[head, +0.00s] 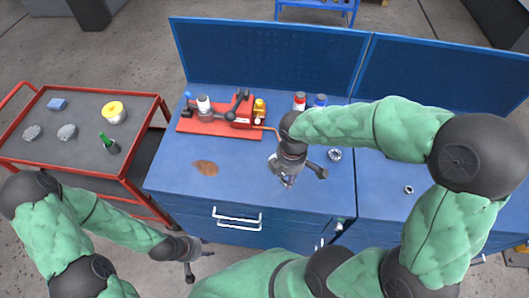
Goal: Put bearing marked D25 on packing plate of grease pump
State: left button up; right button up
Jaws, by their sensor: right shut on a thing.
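The red grease pump (243,108) lies on its red base plate (196,126) at the back left of the blue workbench. I cannot clearly pick out its packing plate. My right gripper (288,181) points down above the bench's front middle, to the right of and nearer than the pump. It is shut on a small metal part, probably a bearing, mostly hidden by the fingers. One metal ring (334,154) lies right of it, and a smaller ring (409,189) lies farther right. No markings are readable. My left gripper (205,241) is low before the bench; its finger opening is unclear.
A red and white jar (299,102) and a blue-capped jar (320,101) stand behind my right gripper. A brown stain (205,168) marks the bench. The bench's front left is clear.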

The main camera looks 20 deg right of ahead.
jog(key=w+d+f, duration=0.1)
jog(key=w+f, duration=0.2)
jog(key=w, duration=0.1)
jog(key=w+d+f+b, duration=0.1)
jog(key=w+f, duration=0.1)
jog(key=w, duration=0.2)
jog(key=w+d+f, duration=0.1)
jog(key=w+f, duration=0.2)
jog(key=w, duration=0.1)
jog(key=shift+w+d+f, duration=0.35)
jog(key=shift+d, duration=0.05)
jog(key=shift+w+d+f+b, duration=0.1)
jog(key=shift+w+f+b, duration=0.3)
jog(key=shift+f, duration=0.15)
jog(key=shift+w+f, duration=0.15)
jog(key=shift+f, duration=1.4)
jog(key=shift+f+b, duration=0.1)
jog(key=shift+b, duration=0.2)
jog(key=o, duration=1.2)
jog(key=shift+o, duration=0.2)
